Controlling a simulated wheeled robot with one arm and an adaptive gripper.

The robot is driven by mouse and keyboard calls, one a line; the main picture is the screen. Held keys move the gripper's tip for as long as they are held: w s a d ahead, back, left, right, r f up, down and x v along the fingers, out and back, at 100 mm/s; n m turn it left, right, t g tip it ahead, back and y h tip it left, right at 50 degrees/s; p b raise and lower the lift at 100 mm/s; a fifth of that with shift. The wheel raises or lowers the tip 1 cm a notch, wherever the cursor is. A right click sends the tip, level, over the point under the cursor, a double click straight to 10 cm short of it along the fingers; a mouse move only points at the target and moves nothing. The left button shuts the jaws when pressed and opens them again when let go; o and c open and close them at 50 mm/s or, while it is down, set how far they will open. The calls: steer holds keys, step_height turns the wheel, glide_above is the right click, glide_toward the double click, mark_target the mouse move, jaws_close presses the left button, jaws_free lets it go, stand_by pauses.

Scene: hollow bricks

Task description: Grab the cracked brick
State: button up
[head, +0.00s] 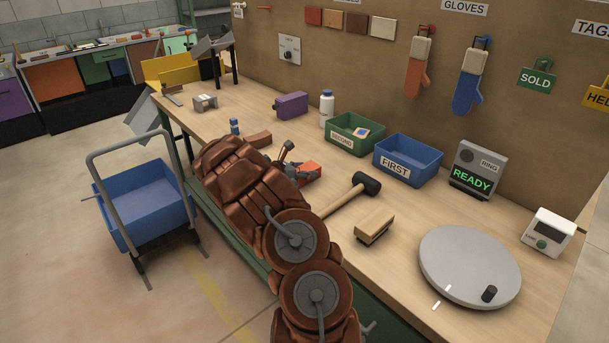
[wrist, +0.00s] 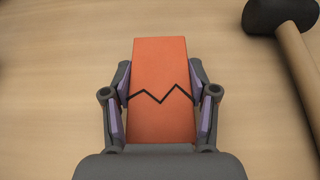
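The cracked brick (wrist: 160,82) is orange-red, with a black zigzag line across its face. In the wrist view it lies lengthwise between the two fingers of my gripper (wrist: 162,100), whose purple pads meet its left and right sides. My gripper appears shut on it. In the head view my gripper (head: 292,168) is low over the workbench with the orange brick (head: 308,169) at its end. My arm hides part of the brick there. I see no clear gap between the brick and the bench.
A mallet (head: 350,200) lies just right of my gripper. A brown block (head: 257,140) is behind it. A green bin (head: 345,147), a blue bin labelled FIRST (head: 424,180) and a ring tester (head: 476,178) stand along the back. A brush (head: 374,226) and grey turntable (head: 470,263) are farther right.

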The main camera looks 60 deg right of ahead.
jaws_close()
steer(key=shift+r, duration=0.15)
